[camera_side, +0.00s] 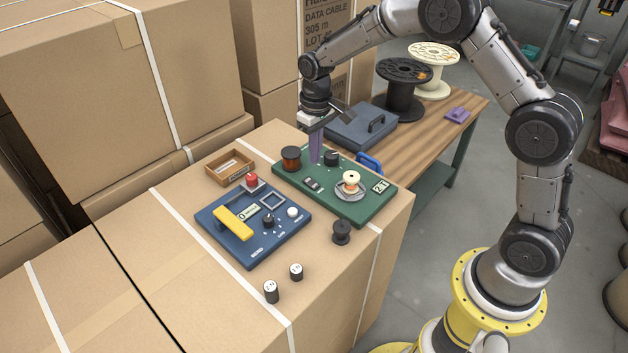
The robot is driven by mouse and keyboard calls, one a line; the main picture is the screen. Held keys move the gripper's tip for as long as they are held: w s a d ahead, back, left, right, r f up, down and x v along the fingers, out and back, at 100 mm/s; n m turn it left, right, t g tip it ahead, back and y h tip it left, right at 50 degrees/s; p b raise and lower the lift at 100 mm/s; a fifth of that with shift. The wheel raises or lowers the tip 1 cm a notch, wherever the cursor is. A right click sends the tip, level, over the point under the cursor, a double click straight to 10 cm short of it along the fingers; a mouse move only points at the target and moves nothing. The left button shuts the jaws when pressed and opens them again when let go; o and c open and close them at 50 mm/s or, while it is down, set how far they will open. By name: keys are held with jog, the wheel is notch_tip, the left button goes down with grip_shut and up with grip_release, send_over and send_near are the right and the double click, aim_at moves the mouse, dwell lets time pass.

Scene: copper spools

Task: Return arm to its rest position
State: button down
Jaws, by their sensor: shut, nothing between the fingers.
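My gripper (315,158) points down above the back part of the green panel (345,208), between a copper spool (291,158) and a black knob (331,157). Its fingers look purple and are shut with nothing between them. I cannot tell whether the fingertips touch the panel. A pale spool with copper-coloured wire (351,180) sits on a round plate at the right of the green panel. A small dark spool (341,232) stands on the cardboard in front of the panel.
A blue panel (240,251) with a yellow bar (233,224) and red button lies left. Two black-and-white cylinders (271,291) (296,271) stand in front. A wooden tray (229,167), a blue case (352,131), tall cartons and large spools (402,88) stand behind.

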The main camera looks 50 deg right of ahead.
jog(key=s+r+t, duration=0.1)
jog(key=s+r, duration=0.3)
jog(key=r, duration=0.3)
jog(key=s+a+r+t, duration=0.1)
jog(key=s+r+t, duration=0.15)
jog(key=r, duration=0.45)
jog(key=s+r+t, duration=0.1)
jog(key=s+r, duration=0.3)
jog(key=r, duration=0.3)
jog(key=s+r+t, duration=0.1)
jog(key=s+r, duration=0.1)
jog(key=s, duration=0.9)
jog(key=s+f, duration=0.6)
jog(key=s, duration=0.3)
jog(key=shift+a, duration=0.3)
